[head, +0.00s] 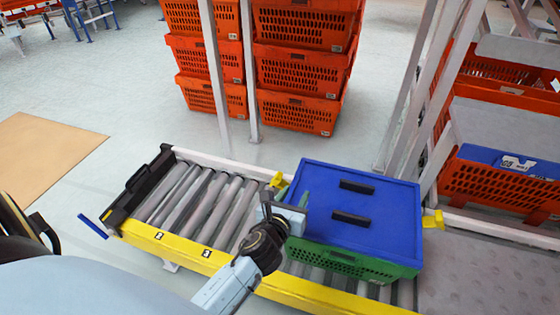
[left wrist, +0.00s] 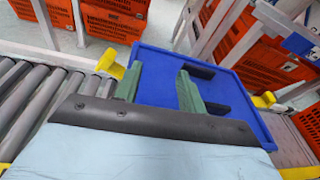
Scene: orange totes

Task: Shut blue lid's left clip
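The blue lid (head: 385,205) lies on a green crate (head: 350,264) on the roller conveyor. Its left clip (head: 276,180) is yellow and sticks up and outward at the lid's left edge; it also shows in the left wrist view (left wrist: 110,65). A second yellow clip (head: 432,220) sticks out at the right edge. My left gripper (left wrist: 157,80) has two green fingers spread apart with nothing between them. It hangs over the lid's left part, right of the left clip. Contact with the lid cannot be told. My right gripper is not in view.
Two black handles (head: 351,219) stand on the lid. The conveyor (head: 210,200) has a yellow front rail and bare rollers left of the crate. White posts (head: 247,70) rise behind it. Stacked orange totes (head: 300,110) stand at the back, with more on the right.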

